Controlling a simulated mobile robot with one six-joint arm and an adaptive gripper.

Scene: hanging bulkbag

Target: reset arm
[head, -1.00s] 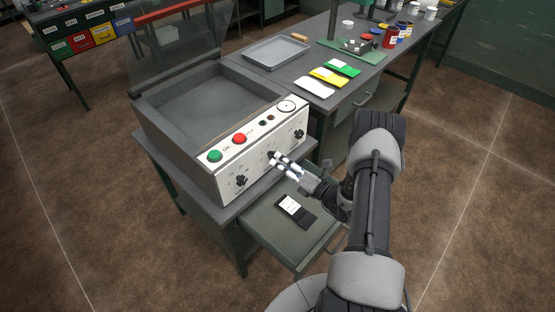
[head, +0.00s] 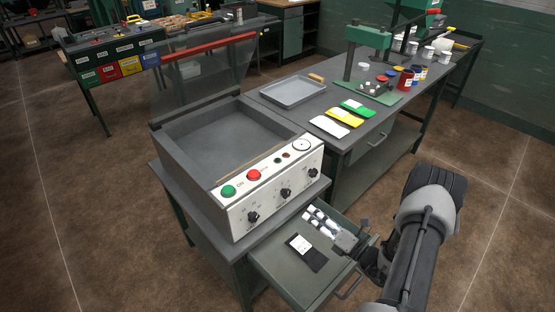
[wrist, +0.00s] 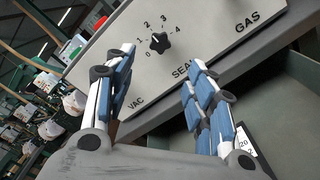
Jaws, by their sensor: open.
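My gripper (head: 314,218) is open and empty, above the pulled-out drawer and a little in front of the machine's control panel (head: 270,190). In the wrist view my gripper (wrist: 158,68) shows its two blue-padded fingers well apart, with nothing between them. Beyond them is the panel with a black knob (wrist: 159,43) and the words VAC, SEAL and GAS. My arm reaches in from the lower right of the head view.
The machine's chamber (head: 172,128) is empty under a raised clear lid (head: 205,75). The open drawer (head: 285,275) holds a black item with a white label (head: 307,252). A bench behind carries a grey tray (head: 293,92), coloured packets (head: 342,115) and a green press (head: 368,37).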

